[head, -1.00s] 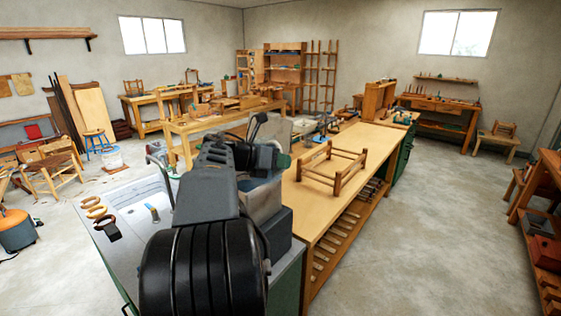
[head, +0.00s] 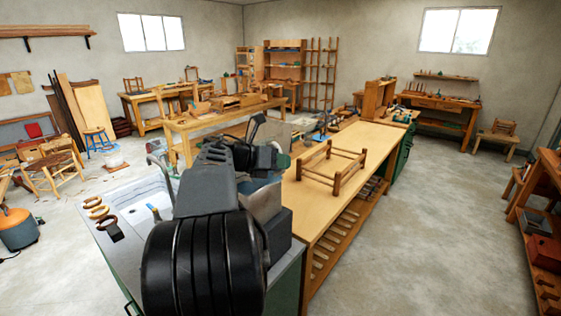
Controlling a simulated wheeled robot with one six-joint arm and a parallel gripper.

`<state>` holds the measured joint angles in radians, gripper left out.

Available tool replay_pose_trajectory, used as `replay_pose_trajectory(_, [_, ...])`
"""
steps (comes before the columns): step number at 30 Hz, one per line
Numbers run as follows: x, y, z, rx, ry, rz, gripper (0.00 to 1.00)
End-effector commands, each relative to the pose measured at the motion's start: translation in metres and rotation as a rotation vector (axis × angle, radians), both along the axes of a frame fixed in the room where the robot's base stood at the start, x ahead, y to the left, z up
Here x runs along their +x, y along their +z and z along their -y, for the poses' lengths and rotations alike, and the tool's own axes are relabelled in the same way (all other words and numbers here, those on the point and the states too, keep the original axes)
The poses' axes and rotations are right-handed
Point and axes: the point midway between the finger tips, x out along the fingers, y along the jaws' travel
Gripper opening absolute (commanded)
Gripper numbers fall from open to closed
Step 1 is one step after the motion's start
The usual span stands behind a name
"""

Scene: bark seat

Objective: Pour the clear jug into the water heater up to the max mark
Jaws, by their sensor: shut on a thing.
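My dark arm fills the lower middle of the head view, and my gripper (head: 262,157) is at its far end, over the near end of the benches. It is shut, but its fingertips are mostly hidden behind my own wrist. A pale, see-through shape (head: 280,135) just beyond it looks like the clear jug, though its outline and water level cannot be made out. A black loop-like part stands up beside it. I cannot pick out the water heater or its max mark; my arm covers that part of the counter.
A grey counter with a sink basin (head: 140,212) lies left of my arm, with brown rings (head: 95,208) on it. A long wooden bench (head: 330,205) carrying a chair frame (head: 330,165) stands to the right. Open floor (head: 430,230) lies beyond it.

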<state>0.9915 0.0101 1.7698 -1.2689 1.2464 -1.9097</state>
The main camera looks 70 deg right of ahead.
Motion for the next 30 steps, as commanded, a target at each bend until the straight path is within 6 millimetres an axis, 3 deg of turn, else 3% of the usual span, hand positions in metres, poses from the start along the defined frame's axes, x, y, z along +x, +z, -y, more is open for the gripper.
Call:
replay_pose_trajectory(9, [0.0,0.011,0.0,0.017,-0.001,-0.034,0.0])
replay_pose_trajectory(30, [0.0,0.015,0.0,0.034,0.0,-0.062,0.0])
